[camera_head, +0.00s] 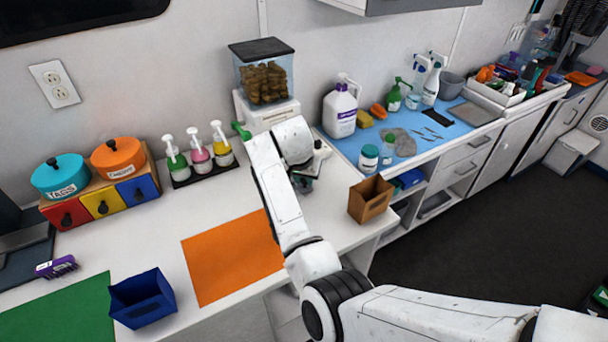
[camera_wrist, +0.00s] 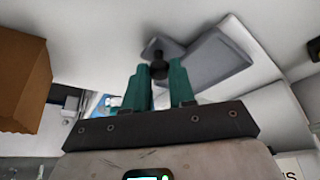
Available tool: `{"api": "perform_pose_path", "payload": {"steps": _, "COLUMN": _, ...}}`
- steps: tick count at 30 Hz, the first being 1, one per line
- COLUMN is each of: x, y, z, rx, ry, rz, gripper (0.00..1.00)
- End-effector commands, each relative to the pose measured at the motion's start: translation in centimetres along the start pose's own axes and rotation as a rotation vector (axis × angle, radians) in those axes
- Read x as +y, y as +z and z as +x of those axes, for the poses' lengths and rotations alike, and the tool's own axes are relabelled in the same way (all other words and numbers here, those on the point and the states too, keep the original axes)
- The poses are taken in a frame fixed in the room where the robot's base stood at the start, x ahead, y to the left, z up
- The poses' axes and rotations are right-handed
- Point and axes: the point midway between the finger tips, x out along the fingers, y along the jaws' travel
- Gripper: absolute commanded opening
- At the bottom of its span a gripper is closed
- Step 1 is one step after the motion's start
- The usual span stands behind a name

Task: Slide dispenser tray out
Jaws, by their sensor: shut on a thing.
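The dispenser (camera_head: 265,78) stands against the back wall in the head view, with a black lid, a clear bin of brown pieces and a white base. My arm hides much of its lower front. In the wrist view the grey dispenser tray (camera_wrist: 208,58) lies on a pale surface, with a dark round knob (camera_wrist: 158,68) at its near end. My gripper (camera_wrist: 160,78) has its green fingers on either side of this knob and is shut on it. In the head view my gripper (camera_head: 303,184) is low in front of the dispenser, partly hidden by my arm.
A brown open box (camera_head: 371,199) stands right of my gripper near the counter edge; it also shows in the wrist view (camera_wrist: 22,80). Pump bottles (camera_head: 198,152) stand to the left. An orange mat (camera_head: 230,262) and a blue box (camera_head: 143,299) lie in front.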

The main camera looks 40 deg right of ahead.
Motion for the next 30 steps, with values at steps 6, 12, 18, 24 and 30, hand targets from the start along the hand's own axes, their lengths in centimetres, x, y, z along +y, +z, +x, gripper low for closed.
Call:
{"api": "perform_pose_path", "payload": {"steps": 6, "x": -0.1, "y": -0.1, "z": -0.2, "rx": 0.002, "ry": -0.003, "rz": 0.001, "gripper": 0.0}}
{"api": "perform_pose_path", "payload": {"steps": 12, "x": -0.1, "y": -0.1, "z": -0.2, "rx": 0.002, "ry": -0.003, "rz": 0.001, "gripper": 0.29}}
{"api": "perform_pose_path", "payload": {"steps": 18, "x": -0.1, "y": -0.1, "z": -0.1, "rx": 0.002, "ry": -0.002, "rz": 0.001, "gripper": 0.48}}
{"api": "perform_pose_path", "payload": {"steps": 24, "x": -0.1, "y": -0.1, "z": -0.1, "rx": 0.002, "ry": -0.002, "rz": 0.001, "gripper": 0.5}}
{"api": "perform_pose_path", "payload": {"steps": 30, "x": -0.1, "y": -0.1, "z": -1.1, "rx": 0.004, "ry": -0.003, "rz": 0.001, "gripper": 0.5}}
